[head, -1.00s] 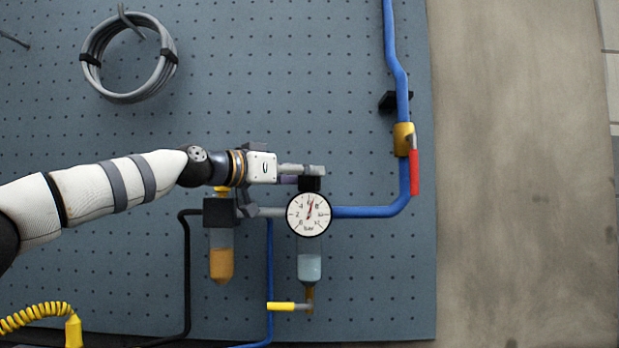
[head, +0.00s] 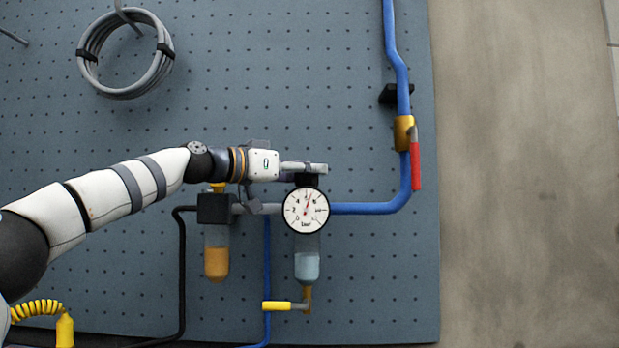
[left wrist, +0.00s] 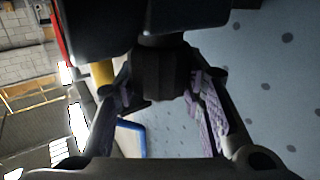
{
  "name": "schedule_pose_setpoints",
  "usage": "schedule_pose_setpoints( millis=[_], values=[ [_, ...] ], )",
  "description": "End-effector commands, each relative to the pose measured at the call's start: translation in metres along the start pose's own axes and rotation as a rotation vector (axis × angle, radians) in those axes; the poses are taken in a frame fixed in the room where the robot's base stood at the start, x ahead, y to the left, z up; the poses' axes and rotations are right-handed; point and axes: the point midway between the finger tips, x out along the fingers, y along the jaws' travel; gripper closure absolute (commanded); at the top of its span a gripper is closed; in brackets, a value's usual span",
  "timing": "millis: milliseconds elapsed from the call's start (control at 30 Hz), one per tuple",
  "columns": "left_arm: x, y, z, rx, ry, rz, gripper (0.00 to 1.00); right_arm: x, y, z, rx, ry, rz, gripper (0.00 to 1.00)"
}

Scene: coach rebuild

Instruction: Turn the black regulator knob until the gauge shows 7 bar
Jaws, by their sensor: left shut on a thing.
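The black regulator knob (head: 306,180) sits on top of the regulator, directly above the round white gauge (head: 306,210). The gauge needle points up and slightly right, around 6; the small numbers are hard to read exactly. My left gripper (head: 308,168) reaches in from the left and is shut on the knob. In the left wrist view the dark ribbed knob (left wrist: 160,78) stands between the purple finger pads of my left gripper (left wrist: 163,100). In the head view the fingers partly hide the knob. My right gripper is not in view.
A filter with an amber bowl (head: 216,262) hangs left of the gauge. A blue pipe (head: 365,209) runs right and up to a red-handled valve (head: 416,170). A yellow-handled drain valve (head: 278,306) sits below. A grey hose coil (head: 88,60) hangs upper left on the perforated board.

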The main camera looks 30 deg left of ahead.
Motion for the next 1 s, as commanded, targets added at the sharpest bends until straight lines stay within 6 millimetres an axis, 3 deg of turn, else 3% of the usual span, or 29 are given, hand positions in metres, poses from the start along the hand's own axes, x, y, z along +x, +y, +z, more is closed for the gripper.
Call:
schedule_pose_setpoints(
  millis=[33,300,333,400,433,767,867,1000],
  values=[
    [0.003,-0.003,0.007,-0.006,-0.006,0.013,0.91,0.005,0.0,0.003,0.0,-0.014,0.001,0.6],
    [-0.001,0.0,0.002,0.0,-0.002,0.026,0.92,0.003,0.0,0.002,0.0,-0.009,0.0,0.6],
    [-0.001,0.0,0.002,0.0,-0.002,0.026,0.61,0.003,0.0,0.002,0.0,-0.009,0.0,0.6],
    [-0.001,0.0,0.002,0.0,-0.002,0.026,0.46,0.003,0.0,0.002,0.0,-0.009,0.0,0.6],
    [-0.001,0.0,0.002,0.0,-0.002,0.026,0.43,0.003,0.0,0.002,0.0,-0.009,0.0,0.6],
    [-0.006,-0.001,0.0,0.002,0.002,0.023,0.43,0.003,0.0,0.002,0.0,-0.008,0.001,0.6],
    [-0.024,-0.001,-0.001,0.001,0.004,0.024,0.43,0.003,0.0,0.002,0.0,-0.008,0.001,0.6],
    [-0.065,-0.002,-0.001,0.0,0.008,0.025,0.43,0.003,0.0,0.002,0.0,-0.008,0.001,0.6]
  ],
)
